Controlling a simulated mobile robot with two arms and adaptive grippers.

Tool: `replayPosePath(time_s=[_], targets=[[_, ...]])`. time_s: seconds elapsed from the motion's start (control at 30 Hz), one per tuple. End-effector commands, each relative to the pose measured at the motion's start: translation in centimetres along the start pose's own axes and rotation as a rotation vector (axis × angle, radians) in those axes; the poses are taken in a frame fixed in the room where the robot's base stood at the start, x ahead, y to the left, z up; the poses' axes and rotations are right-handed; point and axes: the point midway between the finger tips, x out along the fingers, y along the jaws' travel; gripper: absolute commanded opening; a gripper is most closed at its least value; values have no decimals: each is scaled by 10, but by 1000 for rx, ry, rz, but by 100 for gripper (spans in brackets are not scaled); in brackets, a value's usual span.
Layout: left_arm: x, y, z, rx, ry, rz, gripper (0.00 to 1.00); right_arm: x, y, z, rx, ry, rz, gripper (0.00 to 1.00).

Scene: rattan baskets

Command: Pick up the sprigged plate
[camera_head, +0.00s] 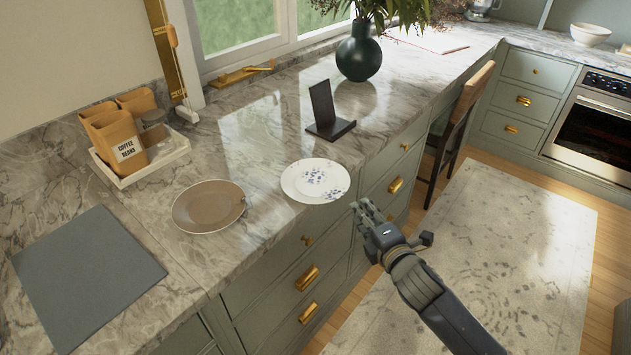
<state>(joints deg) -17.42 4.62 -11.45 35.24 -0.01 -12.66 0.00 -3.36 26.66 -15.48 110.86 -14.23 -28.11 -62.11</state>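The sprigged plate (315,180) is white with blue sprigs. It lies on the marble counter near its front edge, in the middle of the head view. My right gripper (362,210) is just off the counter's front edge, below and to the right of the plate. It is apart from the plate, with nothing seen in it. Its fingers look close together, and their gap is too small to judge. My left gripper is not in view.
A brown plate (208,206) lies left of the sprigged plate. Behind stand a black stand (326,112) and a dark green vase (359,52). A white tray (178,150) with canisters and a grey mat (84,276) are at left. A chair (462,125) stands at the counter's right.

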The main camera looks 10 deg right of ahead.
Motion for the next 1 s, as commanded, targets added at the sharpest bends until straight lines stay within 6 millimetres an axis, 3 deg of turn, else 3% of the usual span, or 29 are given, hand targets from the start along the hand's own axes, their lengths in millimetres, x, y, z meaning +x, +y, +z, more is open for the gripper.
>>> replayPosePath(time_s=[0.13,0.4,0.67,1.0], targets=[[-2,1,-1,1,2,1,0,10,10,0,-18,-1,14,28],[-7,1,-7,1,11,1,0,46,9,0,-15,0,13,28],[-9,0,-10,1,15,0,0,58,9,-1,-14,0,13,28],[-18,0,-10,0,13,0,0,95,10,-3,-13,0,12,28]])
